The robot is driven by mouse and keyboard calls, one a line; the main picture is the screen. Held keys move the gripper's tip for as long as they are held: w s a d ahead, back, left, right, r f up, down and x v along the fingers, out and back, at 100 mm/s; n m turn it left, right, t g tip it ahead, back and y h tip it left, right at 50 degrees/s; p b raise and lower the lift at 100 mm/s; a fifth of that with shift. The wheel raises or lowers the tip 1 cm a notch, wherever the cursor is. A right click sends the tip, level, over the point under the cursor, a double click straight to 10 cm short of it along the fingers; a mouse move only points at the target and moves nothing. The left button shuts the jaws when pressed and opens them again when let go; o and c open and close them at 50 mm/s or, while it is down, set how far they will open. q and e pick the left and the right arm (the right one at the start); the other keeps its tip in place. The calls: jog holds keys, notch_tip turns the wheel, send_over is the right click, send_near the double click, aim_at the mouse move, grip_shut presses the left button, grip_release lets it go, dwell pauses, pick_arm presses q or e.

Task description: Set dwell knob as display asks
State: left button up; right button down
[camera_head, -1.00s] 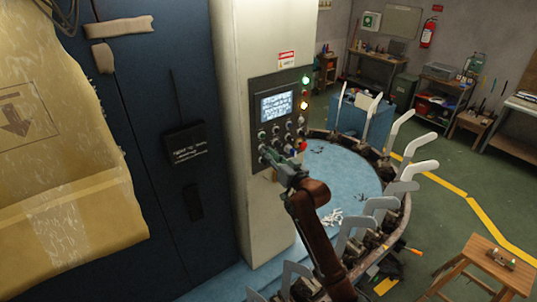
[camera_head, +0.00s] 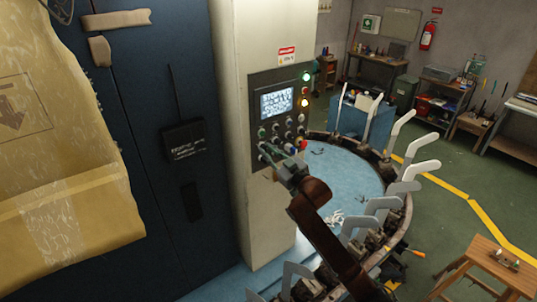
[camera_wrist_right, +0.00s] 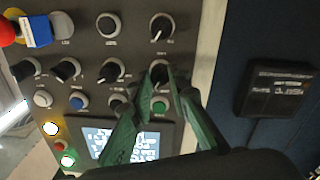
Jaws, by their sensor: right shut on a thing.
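The control panel (camera_head: 254,128) on the pale cabinet has a lit display (camera_head: 277,103), whose text is too small to read. Knobs and buttons sit below the display. In the right wrist view the display (camera_wrist_right: 130,138) is at the bottom, with rows of black knobs above it. My right gripper (camera_head: 266,150) is at the lower left of the panel. In the wrist view its green fingers (camera_wrist_right: 160,74) are shut around a black knob (camera_wrist_right: 160,70), just above a green button (camera_wrist_right: 160,106). The knob labels are not legible, and fingers partly hide the knob. My left gripper is not in view.
A wooden stool (camera_head: 490,262) is at lower right.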

jog(key=shift+n, duration=0.6)
jog(key=c, duration=1.8)
grip_release()
jog(key=v, duration=1.2)
jog(key=shift+f, duration=0.1)
